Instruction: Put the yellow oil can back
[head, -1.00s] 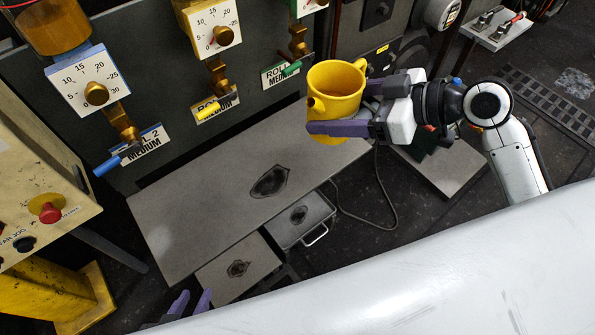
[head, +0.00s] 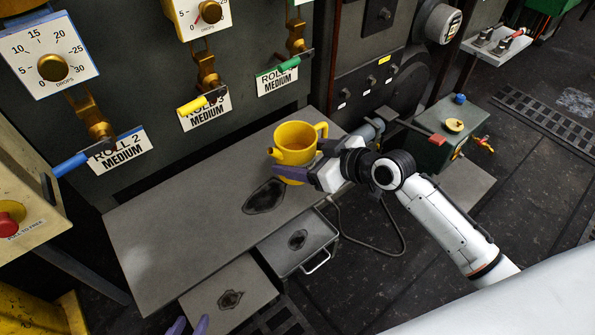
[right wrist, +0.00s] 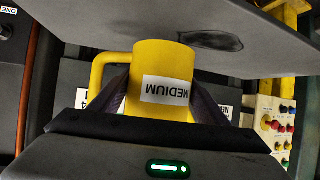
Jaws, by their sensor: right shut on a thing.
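The yellow oil can (head: 297,142) is upright at the far right end of the grey table (head: 165,225), with its handle to the right and spout to the left. My right gripper (head: 292,168) is shut on its body. In the right wrist view the can (right wrist: 160,62) sits between the dark fingers, its MEDIUM label upside down. The can's base is close to the tabletop by a dark oil stain (head: 264,197); I cannot tell if it touches. My left gripper (head: 188,326) shows only two purple fingertips at the bottom edge, apart and empty.
Drop oilers with dials (head: 52,68) and coloured levers hang on the dark machine panel behind the table. Two lower stained plates (head: 300,248) stick out in front. A green box (head: 447,135) stands at the right. The table's left part is clear.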

